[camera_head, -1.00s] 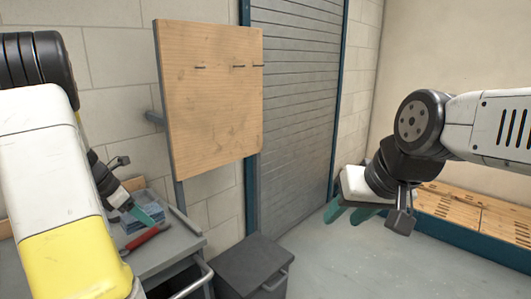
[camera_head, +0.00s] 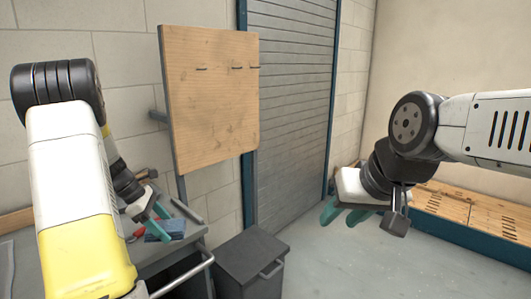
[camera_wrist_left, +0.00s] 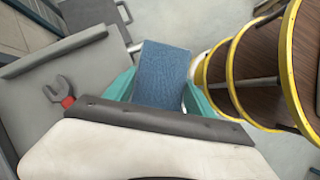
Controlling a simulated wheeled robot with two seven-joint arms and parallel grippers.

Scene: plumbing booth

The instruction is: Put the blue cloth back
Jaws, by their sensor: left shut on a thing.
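The blue cloth (camera_head: 166,230) is a small folded piece near the right end of the grey table in the head view. In the left wrist view the cloth (camera_wrist_left: 162,75) stands out between the two teal fingers. My left gripper (camera_head: 157,220) is shut on it. I cannot tell how high it is above the tabletop. My right gripper (camera_head: 342,216) hangs over the floor at the right, its teal fingers apart and empty.
A wrench with a red part (camera_wrist_left: 63,95) lies on the grey table (camera_wrist_left: 35,75). A wooden board (camera_head: 210,100) with several hooks stands behind the table. A dark grey bin (camera_head: 250,265) stands right of the table. Wooden-topped crates (camera_head: 465,210) are at the right.

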